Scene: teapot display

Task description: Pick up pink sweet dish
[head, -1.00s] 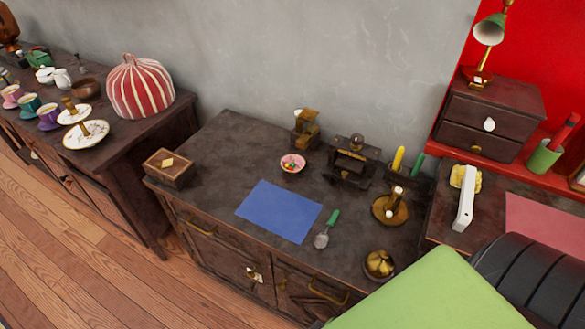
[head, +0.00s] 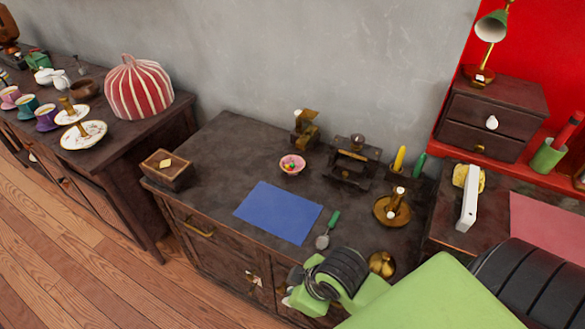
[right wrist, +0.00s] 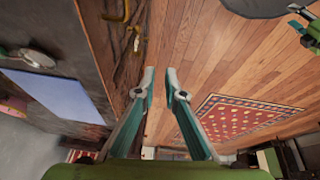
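The pink sweet dish (head: 292,165) is a small pink bowl with small coloured sweets in it. It stands on the dark cabinet top (head: 225,150), behind the blue sheet (head: 280,212). My right gripper (head: 289,297) is in front of the cabinet's front edge, well apart from the dish. In the right wrist view my right gripper (right wrist: 162,72) has its two fingers apart with only floor between them. A pink shape at that view's left edge may be the dish; I cannot be sure.
A green-handled trowel (head: 328,230) lies right of the blue sheet. A brass candle holder (head: 393,210) and a brass bowl (head: 382,263) stand at the right. A wooden box (head: 168,170) is at the left corner. The cabinet top around the dish's left is clear.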

